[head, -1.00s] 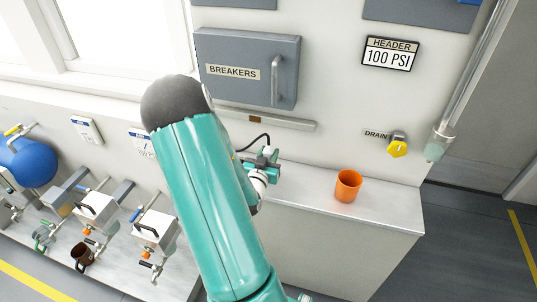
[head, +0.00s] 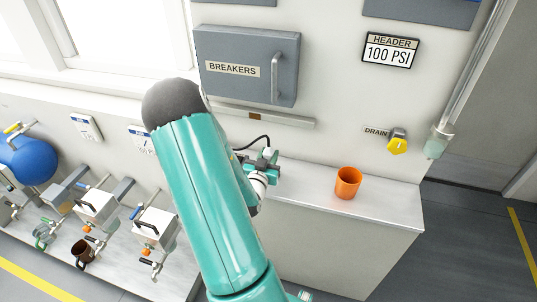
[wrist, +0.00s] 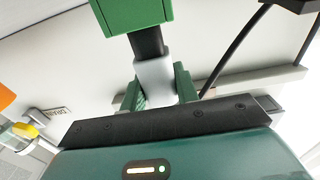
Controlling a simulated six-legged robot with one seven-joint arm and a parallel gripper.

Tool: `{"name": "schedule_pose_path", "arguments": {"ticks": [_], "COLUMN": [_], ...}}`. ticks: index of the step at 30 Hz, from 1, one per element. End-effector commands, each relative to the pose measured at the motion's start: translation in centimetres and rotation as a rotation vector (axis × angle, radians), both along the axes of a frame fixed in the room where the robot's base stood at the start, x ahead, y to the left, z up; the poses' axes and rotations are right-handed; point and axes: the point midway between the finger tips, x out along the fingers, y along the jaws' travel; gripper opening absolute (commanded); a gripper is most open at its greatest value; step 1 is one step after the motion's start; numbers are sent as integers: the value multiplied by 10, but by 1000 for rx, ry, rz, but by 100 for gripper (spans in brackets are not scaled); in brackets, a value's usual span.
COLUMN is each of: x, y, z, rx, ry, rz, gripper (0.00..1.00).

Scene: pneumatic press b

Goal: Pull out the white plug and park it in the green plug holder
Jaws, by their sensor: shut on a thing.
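The white plug (wrist: 155,80) is between the green-padded fingers of my gripper (wrist: 160,92) in the wrist view. My gripper is shut on it. A dark section joins the plug's far end and runs up to a green block (wrist: 133,14), which looks like the green plug holder. I cannot tell whether the plug is seated in it or only lined up with it. In the head view, my gripper (head: 266,168) is small, above the counter's left part, and my arm hides part of this area. A black cable (wrist: 238,45) loops nearby.
An orange cup (head: 347,183) stands on the counter (head: 395,208) to the right of my gripper. The grey breaker box (head: 247,65) and a rail (head: 290,119) are on the wall above. A yellow drain knob (head: 397,146) is farther right. The counter around the cup is clear.

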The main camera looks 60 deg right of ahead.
Motion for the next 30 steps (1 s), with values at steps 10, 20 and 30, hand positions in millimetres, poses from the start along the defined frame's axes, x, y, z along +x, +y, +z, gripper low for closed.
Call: {"name": "schedule_pose_path", "arguments": {"ticks": [10,20,30], "x": [0,0,0], "y": [0,0,0], "z": [-8,-16,-22], "rx": [1,1,0], "ry": [0,1,-1], "rz": [0,0,0], "gripper": [7,7,36]}}
